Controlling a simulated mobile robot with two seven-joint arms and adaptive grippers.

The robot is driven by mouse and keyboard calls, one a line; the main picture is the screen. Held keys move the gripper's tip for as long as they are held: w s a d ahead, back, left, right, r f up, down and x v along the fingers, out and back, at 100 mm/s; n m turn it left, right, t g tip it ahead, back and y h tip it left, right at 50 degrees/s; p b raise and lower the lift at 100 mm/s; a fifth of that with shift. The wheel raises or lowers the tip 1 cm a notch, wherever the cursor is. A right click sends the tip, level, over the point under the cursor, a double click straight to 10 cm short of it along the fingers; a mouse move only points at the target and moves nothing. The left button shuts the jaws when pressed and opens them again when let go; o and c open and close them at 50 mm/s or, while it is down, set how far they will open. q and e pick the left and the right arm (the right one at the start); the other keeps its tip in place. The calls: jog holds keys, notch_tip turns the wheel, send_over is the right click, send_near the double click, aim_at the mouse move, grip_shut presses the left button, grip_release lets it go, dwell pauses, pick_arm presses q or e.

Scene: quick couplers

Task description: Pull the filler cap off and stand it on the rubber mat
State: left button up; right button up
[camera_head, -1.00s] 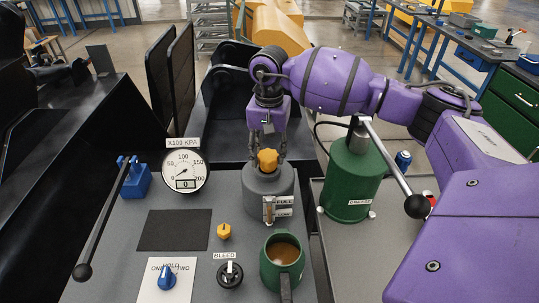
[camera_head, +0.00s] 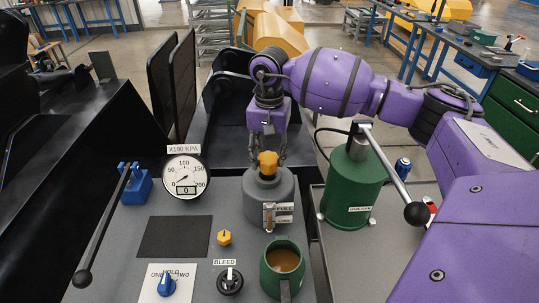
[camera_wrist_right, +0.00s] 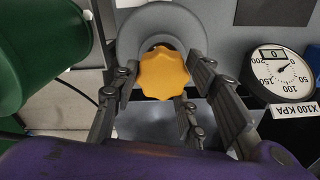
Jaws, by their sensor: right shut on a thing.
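The filler cap (camera_head: 268,163) is a yellow-orange lobed knob at the top of the grey cylindrical reservoir (camera_head: 284,196). My right gripper (camera_head: 267,160) reaches down from above and is shut on the cap. In the right wrist view, the cap (camera_wrist_right: 163,74) sits between the fingers of my right gripper (camera_wrist_right: 160,80), in front of the reservoir's round neck (camera_wrist_right: 155,42). I cannot tell whether the cap is still seated or slightly clear of the neck. The rubber mat (camera_head: 174,237) is a bare black rectangle on the panel, left of the reservoir. My left gripper is not in view.
A small yellow knob (camera_head: 224,237) stands right of the mat. A gauge (camera_head: 184,177) and a blue-based lever (camera_head: 135,187) stand behind and left. A green mug (camera_head: 267,270) of brown liquid, a bleed knob (camera_head: 230,281) and a green grease canister (camera_head: 350,190) are nearby.

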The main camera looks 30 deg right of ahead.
aim_at(269, 157)
jog(key=shift+r, duration=0.8)
notch_tip(269, 157, up, 2)
jog(key=shift+p, duration=0.35)
jog(key=shift+r, duration=0.2)
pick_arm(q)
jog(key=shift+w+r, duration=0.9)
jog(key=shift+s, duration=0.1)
